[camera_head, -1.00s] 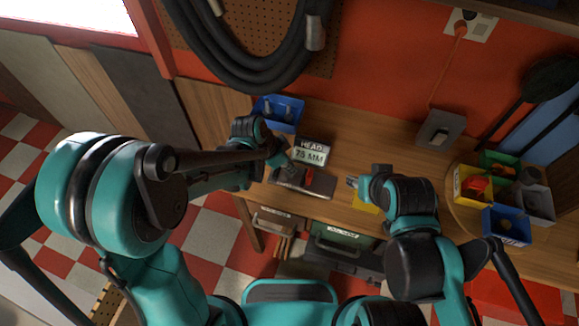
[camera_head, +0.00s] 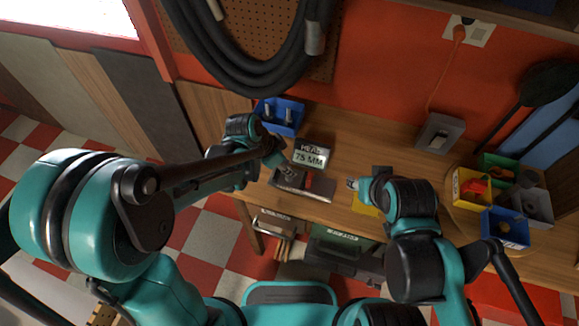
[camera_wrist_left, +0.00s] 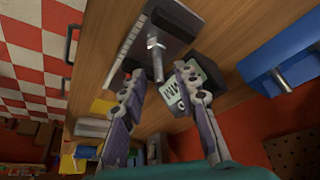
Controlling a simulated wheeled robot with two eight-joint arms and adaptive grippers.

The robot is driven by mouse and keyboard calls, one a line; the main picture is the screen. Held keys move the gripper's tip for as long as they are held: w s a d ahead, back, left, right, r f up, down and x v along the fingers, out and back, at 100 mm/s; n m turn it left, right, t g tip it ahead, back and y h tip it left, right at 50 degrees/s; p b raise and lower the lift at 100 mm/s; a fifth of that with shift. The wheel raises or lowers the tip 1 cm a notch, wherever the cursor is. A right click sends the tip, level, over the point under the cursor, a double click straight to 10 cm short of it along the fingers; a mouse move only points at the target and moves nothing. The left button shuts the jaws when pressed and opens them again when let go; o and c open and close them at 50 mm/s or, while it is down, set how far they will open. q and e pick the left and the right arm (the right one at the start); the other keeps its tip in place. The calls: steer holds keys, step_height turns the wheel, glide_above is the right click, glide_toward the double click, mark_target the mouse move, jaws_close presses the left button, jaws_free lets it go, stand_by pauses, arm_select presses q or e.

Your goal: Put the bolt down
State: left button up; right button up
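The silver bolt (camera_wrist_left: 156,62) shows in the left wrist view, near the dark measuring block (camera_wrist_left: 184,12) with its pale scaled edge. My left gripper (camera_wrist_left: 160,76) has its two fingers apart, with clear gaps on both sides of the bolt. Whether the bolt rests on the block or stands just clear of it I cannot tell. In the head view my left gripper (camera_head: 279,152) is over the left end of the measuring plate (camera_head: 318,188), and the bolt is not distinct there. My right gripper (camera_head: 353,184) is small, to the right of the plate; its finger gap is unclear.
A sign reading 75 MM (camera_head: 311,157) stands behind the plate. A blue bin (camera_head: 280,112) with bolts is at the back left. A yellow pad (camera_head: 366,206) lies by my right gripper. Coloured bins (camera_head: 504,228) fill the right side. Bare bench top (camera_head: 375,145) lies between.

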arm_select(q)
steer(key=p+v, duration=0.2)
steer(key=v, duration=0.7)
steer(key=shift+a+r, duration=0.2)
steer(key=shift+r, duration=0.05)
steer(key=s+a+r+n+t+y, duration=0.4)
steer(key=s+a+r+n+t, duration=0.1)
steer(key=s+a+n, duration=0.5)
steer(key=a+n, duration=0.2)
steer(key=a, duration=0.1)
steer(key=shift+a+n, duration=0.2)
steer(key=shift+n, duration=0.1)
steer(key=shift+r, duration=0.1)
step_height(320, 180, down, 11)
steer(key=b, duration=1)
steer(key=shift+b, duration=0.4)
